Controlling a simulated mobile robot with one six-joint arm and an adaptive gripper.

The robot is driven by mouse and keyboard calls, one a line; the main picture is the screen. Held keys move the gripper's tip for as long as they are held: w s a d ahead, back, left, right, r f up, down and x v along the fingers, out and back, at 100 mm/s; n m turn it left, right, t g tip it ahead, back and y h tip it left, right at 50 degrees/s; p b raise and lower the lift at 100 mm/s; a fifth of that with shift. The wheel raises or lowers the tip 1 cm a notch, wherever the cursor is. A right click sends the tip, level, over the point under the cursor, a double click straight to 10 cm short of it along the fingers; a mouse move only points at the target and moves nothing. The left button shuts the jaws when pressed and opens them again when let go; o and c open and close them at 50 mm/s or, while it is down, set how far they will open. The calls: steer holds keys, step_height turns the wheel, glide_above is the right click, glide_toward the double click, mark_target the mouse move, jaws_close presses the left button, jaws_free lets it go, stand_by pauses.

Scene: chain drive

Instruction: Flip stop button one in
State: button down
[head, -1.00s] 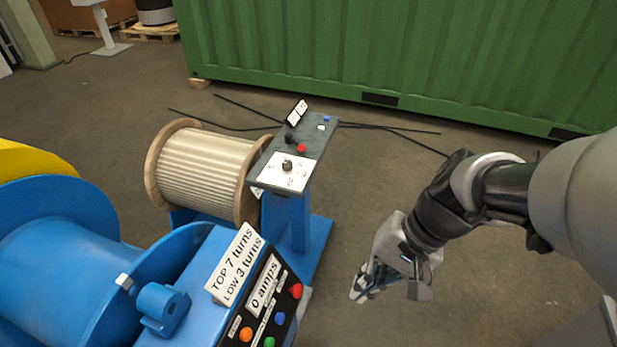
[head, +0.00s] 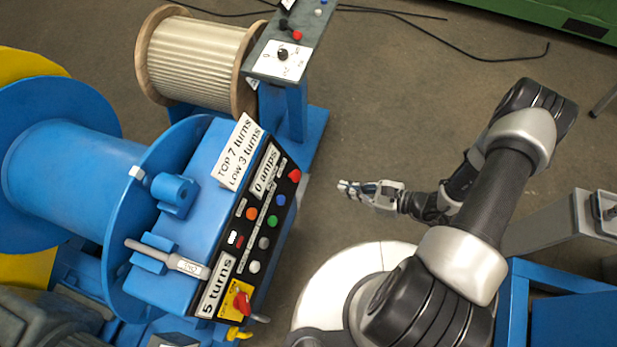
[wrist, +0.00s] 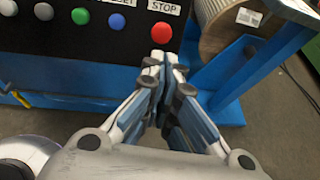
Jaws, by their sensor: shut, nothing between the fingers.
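A red button (wrist: 161,31) sits under a white STOP label (wrist: 165,6) on the black control panel (wrist: 70,40) in the wrist view. In the head view this red button (head: 294,175) is at the panel's far right end. My gripper (head: 343,187) is shut and empty, to the right of the button and pointing left at the panel. In the wrist view its fingertips (wrist: 155,62) lie just below the button in the picture, and a gap shows between them in the head view. The other red button (head: 297,36) is on the grey pedestal top.
Blue, green, orange and white buttons share the panel, with a red switch (head: 240,302) on yellow at its near end. A rope spool (head: 195,60) and the blue pedestal (head: 288,110) stand beyond. Clear floor lies right of the panel.

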steer(key=shift+f, duration=0.3)
steer(key=b, duration=0.4)
glide_toward(294, 176)
steer(key=w+a+f, duration=0.2)
steer(key=a+f, duration=0.1)
steer(key=f, duration=0.2)
steer(key=shift+w+a, duration=0.4)
steer(key=shift+f, duration=0.1)
